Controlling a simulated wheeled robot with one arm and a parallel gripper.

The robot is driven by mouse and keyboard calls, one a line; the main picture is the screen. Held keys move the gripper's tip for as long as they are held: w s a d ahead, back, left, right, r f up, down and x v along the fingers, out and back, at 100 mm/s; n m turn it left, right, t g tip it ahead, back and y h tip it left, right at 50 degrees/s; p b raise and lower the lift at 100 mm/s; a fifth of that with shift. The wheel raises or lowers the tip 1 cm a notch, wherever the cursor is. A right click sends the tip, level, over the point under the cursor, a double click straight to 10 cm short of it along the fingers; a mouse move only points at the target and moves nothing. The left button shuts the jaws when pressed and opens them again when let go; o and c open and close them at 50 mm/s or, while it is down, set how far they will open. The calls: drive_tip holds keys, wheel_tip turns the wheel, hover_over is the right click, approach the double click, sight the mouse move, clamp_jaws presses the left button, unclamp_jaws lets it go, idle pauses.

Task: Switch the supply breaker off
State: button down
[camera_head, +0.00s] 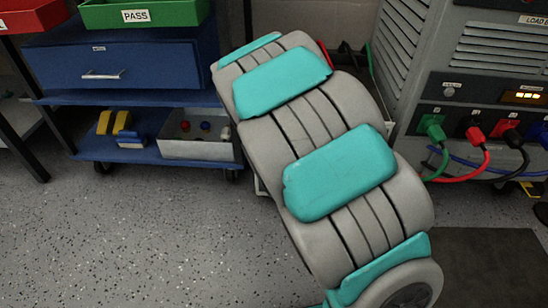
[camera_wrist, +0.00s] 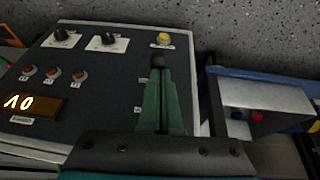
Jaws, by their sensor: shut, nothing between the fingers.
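In the wrist view my gripper (camera_wrist: 158,64) is shut and empty, its fingers pointing over a dark control panel (camera_wrist: 120,75). The panel carries two black knobs (camera_wrist: 108,40) (camera_wrist: 62,36), a yellow button (camera_wrist: 163,38) and a row of red round buttons or lamps (camera_wrist: 53,72). The yellow button shows just beyond the fingertips. A lit display (camera_wrist: 32,104) reads about 10. I cannot pick out the supply breaker for sure; the fingers hide part of the panel. Contact between fingertips and panel cannot be told. The head view does not show my gripper.
In the head view, a grey load cabinet (camera_head: 478,52) with green (camera_head: 431,126), red (camera_head: 474,134), black (camera_head: 511,136) and blue plugs stands right. A blue cart (camera_head: 115,68) with a green PASS tray (camera_head: 145,12) stands left. A metal bin (camera_head: 190,150) sits on its lower shelf. Speckled floor (camera_head: 130,240) is clear.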

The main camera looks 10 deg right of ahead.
drive_tip(key=shift+s+a+f, duration=0.1)
drive_tip(key=shift+s+f, duration=0.1)
drive_tip(key=shift+f, duration=1.3)
drive_tip(key=shift+s+f, duration=0.2)
drive_tip(key=shift+f, duration=1.25)
drive_tip(key=shift+f, duration=0.2)
